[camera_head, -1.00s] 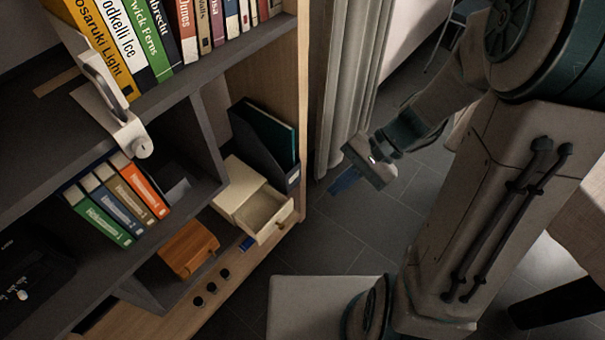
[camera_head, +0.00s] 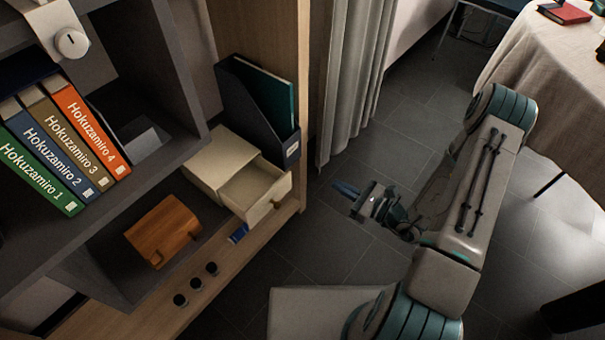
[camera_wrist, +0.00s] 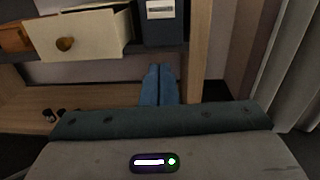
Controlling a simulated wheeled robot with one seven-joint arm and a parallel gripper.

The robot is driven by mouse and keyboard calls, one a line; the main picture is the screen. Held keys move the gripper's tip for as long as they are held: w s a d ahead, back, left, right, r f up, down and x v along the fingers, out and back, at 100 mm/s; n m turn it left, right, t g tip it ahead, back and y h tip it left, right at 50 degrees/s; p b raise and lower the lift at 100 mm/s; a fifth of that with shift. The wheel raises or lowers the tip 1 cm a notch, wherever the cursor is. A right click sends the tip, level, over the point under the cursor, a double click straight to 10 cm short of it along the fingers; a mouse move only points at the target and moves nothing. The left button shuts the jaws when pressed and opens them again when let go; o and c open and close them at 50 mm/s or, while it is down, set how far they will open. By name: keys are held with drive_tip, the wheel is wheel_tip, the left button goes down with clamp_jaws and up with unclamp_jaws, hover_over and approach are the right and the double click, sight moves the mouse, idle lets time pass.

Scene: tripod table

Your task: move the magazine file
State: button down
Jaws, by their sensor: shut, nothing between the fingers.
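The magazine file (camera_head: 250,115) is dark navy with a small pale label on its front and a teal book or folder inside. It stands upright in the shelf, behind and beside the open cream drawer, against the wooden side panel. Its lower front also shows at the top of the wrist view (camera_wrist: 163,25). My gripper (camera_head: 345,188) is outside the shelf, to the right of the file and lower in the head view. Its blue fingers (camera_wrist: 158,84) are shut together and empty, pointing towards the shelf.
A cream box with its drawer (camera_head: 257,190) pulled out stands left of the file. A brown wooden box (camera_head: 162,231) and a small blue item (camera_head: 238,233) are nearby. The wooden side panel (camera_head: 303,80) and curtain (camera_head: 350,80) bound the right. Open floor lies around my arm.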

drive_tip(key=f, duration=0.1)
drive_tip(key=b, duration=0.4)
approach(294, 160)
drive_tip(key=shift+m+t, duration=0.3)
drive_tip(key=x, duration=0.5)
drive_tip(key=shift+a+f, duration=0.3)
drive_tip(key=shift+a, duration=0.05)
drive_tip(key=shift+w+a+r+b, duration=0.1)
drive_tip(key=shift+w+a+b, duration=0.25)
drive_tip(key=shift+a, duration=0.15)
